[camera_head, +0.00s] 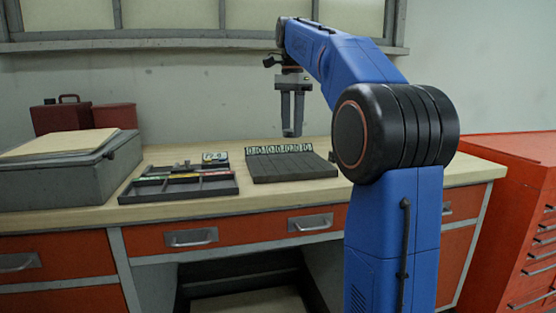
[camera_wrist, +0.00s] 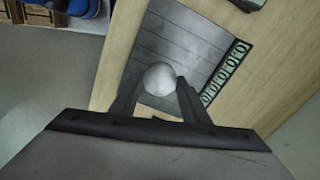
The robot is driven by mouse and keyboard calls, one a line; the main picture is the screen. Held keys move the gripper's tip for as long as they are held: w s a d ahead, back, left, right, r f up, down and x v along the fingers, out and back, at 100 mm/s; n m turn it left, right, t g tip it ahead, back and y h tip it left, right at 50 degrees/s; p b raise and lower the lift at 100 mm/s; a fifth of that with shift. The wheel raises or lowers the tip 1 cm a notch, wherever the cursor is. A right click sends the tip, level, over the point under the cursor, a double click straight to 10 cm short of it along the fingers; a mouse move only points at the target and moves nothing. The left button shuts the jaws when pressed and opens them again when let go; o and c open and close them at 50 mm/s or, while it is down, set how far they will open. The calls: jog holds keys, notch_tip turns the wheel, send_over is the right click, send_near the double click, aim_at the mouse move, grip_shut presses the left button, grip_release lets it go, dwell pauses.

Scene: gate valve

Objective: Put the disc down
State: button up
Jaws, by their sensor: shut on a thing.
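My gripper (camera_head: 292,132) hangs above the bench, pointing down, over the dark slotted board (camera_head: 292,168). In the wrist view its two fingers (camera_wrist: 160,88) are closed on a round, pale grey disc (camera_wrist: 160,76). The disc appears in front of the board (camera_wrist: 180,35), which has long parallel grooves and a row of marked labels along one edge. The disc is held up, apart from the board as far as the head view shows. In the head view the disc cannot be made out clearly between the fingers.
A dark compartment tray (camera_head: 180,188) with coloured labels lies left of the board. A grey box (camera_head: 68,172) stands at the bench's left end, with a red case (camera_head: 62,117) behind it. Bare wooden worktop (camera_head: 280,197) lies in front of the board. A red cabinet (camera_head: 510,230) stands at right.

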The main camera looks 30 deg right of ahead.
aim_at(291, 165)
jog(key=shift+f, duration=4.4)
jog(key=o, duration=1.3)
jog(key=shift+f, duration=0.1)
jog(key=shift+o, duration=0.2)
notch_tip(291, 165, up, 12)
jog(key=shift+r, duration=0.1)
